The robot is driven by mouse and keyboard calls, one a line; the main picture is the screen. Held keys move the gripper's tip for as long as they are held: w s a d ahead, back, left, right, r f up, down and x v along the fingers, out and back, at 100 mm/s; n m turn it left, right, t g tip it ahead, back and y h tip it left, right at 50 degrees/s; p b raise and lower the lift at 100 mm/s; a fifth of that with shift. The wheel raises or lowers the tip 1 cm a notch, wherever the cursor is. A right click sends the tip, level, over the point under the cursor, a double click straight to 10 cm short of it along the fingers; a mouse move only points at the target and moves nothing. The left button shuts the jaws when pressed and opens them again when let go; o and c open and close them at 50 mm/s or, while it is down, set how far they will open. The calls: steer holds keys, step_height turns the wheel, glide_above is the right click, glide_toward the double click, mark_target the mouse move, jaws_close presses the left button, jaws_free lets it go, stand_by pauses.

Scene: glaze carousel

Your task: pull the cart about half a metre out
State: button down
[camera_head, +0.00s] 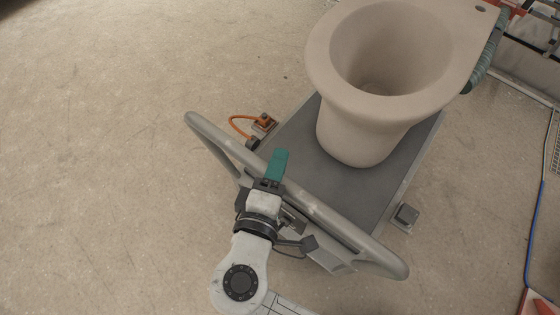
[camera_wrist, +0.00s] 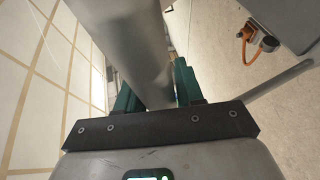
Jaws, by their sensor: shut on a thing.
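The cart (camera_head: 290,140) is a low grey platform with a bent grey tube handle (camera_head: 325,215) along its near side. A beige toilet bowl (camera_head: 372,125) stands on the platform. My gripper (camera_head: 276,172), with green fingers, is at the handle bar, left of its middle. In the wrist view the handle bar (camera_wrist: 135,45) runs between the two green fingers of my gripper (camera_wrist: 158,90), which is shut on it. The far side of the bar's contact is hidden.
A blue cable (camera_head: 535,205) and orange-red items (camera_head: 540,303) lie at the right. Bare concrete floor (camera_head: 110,120) is open to the left.

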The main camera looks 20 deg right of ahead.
steer(key=shift+a+f, duration=0.1)
steer(key=c, duration=0.8)
jaws_free()
steer(key=shift+w, duration=0.1)
steer(key=v, duration=1.1)
steer(key=shift+b, duration=0.35)
